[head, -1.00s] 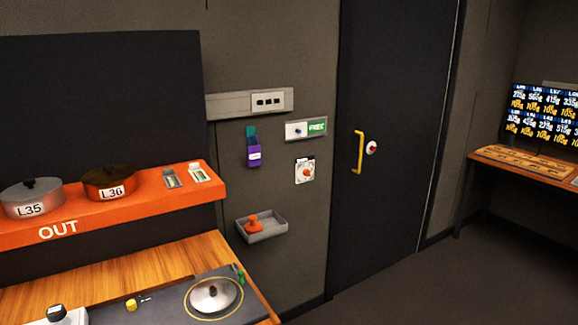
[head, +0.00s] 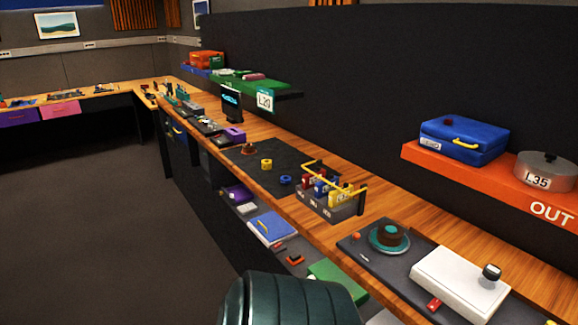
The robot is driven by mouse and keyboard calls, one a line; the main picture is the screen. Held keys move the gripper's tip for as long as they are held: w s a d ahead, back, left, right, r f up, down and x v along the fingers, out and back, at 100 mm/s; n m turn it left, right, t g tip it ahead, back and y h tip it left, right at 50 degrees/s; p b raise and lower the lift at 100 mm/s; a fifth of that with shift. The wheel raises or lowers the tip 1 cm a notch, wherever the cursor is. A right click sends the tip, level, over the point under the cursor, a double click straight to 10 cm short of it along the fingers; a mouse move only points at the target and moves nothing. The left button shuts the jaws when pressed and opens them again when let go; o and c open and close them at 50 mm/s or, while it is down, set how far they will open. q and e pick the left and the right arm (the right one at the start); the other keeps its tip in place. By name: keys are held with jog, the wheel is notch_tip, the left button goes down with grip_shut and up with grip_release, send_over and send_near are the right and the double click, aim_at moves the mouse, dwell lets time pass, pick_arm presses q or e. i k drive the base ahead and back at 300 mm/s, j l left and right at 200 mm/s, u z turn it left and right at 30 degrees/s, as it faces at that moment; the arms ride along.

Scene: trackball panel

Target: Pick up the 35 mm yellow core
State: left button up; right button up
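A small yellow ring-shaped piece (head: 266,164) sits on the dark mat (head: 240,153) on the long wooden bench, in the head view. It looks like a yellow core, but its size cannot be read. A blue ring-shaped piece (head: 286,180) lies to its right, nearer me. A dark red-brown piece (head: 249,148) stands behind it to the left. Neither of my grippers is in view.
A grey caddy (head: 329,206) with a yellow handle stands right of the mat. Nearer are a green dish (head: 390,238) and a white box (head: 459,284). A blue case (head: 463,139) and pot (head: 546,170) sit on the orange shelf. The floor (head: 90,220) at left is clear.

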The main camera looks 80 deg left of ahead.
aim_at(266, 164)
jog(key=u, duration=2.9)
jog(key=z, duration=0.25)
jog(key=i+j+z, duration=0.4)
jog(key=z, duration=0.15)
jog(key=i+j+z, duration=0.2)
jog(key=i+j, duration=0.2)
jog(key=j, duration=0.25)
jog(key=i+j, duration=0.15)
jog(key=j, duration=0.2)
jog(key=i+j+z, duration=0.15)
jog(key=j, duration=0.2)
jog(key=i+j, duration=0.15)
jog(key=j, duration=0.2)
jog(key=i+j, duration=0.2)
jog(key=j, duration=0.15)
jog(key=i+j, duration=0.15)
jog(key=j, duration=0.15)
jog(key=i+j, duration=0.2)
jog(key=j, duration=0.15)
